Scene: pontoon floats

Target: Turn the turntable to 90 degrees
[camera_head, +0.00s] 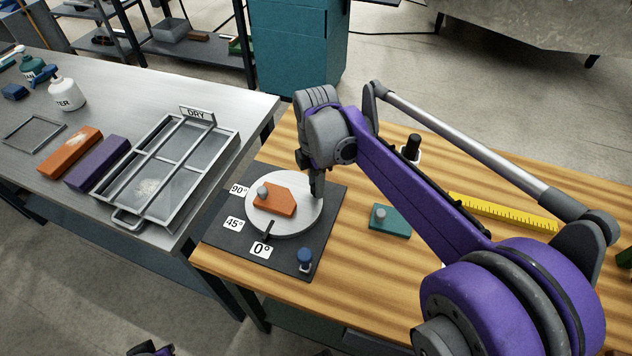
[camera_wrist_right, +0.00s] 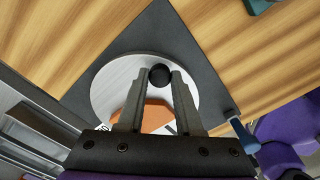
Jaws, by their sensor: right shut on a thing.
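The turntable is a round light-grey disc (camera_head: 308,220) on a dark square plate (camera_head: 330,235). It also shows in the right wrist view (camera_wrist_right: 105,90). Labels 90° (camera_head: 238,190), 45° (camera_head: 234,223) and 0° (camera_head: 262,250) stand along its left and front sides. A short black pointer (camera_head: 268,229) is at the disc's front edge, near the 0° label. An orange block (camera_head: 278,203) with a grey knob lies on the disc. My right gripper (camera_head: 316,192) is over the disc's far right edge, its fingers (camera_wrist_right: 160,80) shut on a round black knob (camera_wrist_right: 160,73).
A blue-topped peg (camera_head: 304,256) stands at the plate's front corner. A metal bench with a DRY rack (camera_head: 160,205) is at left.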

